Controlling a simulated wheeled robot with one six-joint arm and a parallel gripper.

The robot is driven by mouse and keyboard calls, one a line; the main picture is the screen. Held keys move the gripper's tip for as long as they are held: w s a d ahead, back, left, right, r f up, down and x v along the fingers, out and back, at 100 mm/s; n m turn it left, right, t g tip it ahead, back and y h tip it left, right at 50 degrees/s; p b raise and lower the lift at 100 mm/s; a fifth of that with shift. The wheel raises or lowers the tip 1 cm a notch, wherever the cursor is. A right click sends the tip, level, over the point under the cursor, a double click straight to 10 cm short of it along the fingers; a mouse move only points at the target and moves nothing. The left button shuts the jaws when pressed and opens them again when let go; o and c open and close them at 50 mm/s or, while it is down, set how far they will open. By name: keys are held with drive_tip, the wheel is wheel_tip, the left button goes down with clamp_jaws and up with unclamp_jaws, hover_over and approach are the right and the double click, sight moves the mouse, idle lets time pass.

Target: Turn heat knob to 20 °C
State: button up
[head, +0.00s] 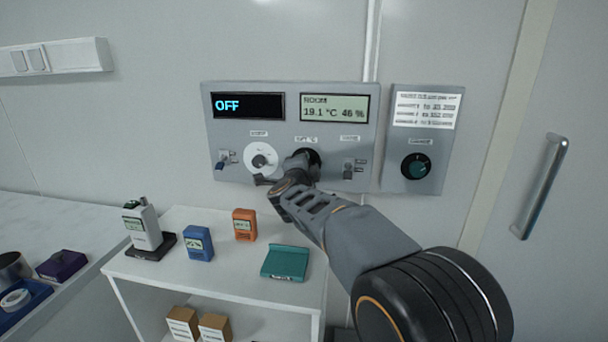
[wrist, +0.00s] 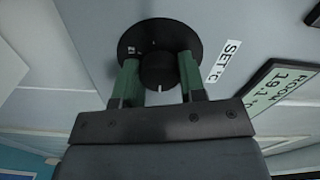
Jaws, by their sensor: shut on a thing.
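The heat knob is a black knob (wrist: 158,70) on a round black dial labelled "SET °C" in the wrist view. Its white pointer mark faces the bottom of that picture, towards my gripper's body. My gripper (wrist: 160,78) has its two green fingers on either side of the knob, closed on it. In the head view the dark dial (head: 314,156) is mostly hidden behind my gripper (head: 297,163). The dial's scale is too small to read. The left display (head: 248,106) reads "OFF". The room display (head: 334,107) reads 19.1 °C and 46 %.
A white dial (head: 260,160) is left of my gripper, with a small switch (head: 222,164) beyond it. Another switch (head: 348,170) is close on the right. A white shelf (head: 215,275) with small devices stands below.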

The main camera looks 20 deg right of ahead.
drive_tip(key=shift+m+b, duration=0.7)
drive_tip(key=shift+m, duration=0.5)
drive_tip(key=o, duration=0.9)
drive_tip(key=shift+m, duration=0.3)
drive_tip(key=v, duration=1.4)
drive_tip(key=shift+d, duration=0.1)
drive_tip(key=shift+w, duration=0.1)
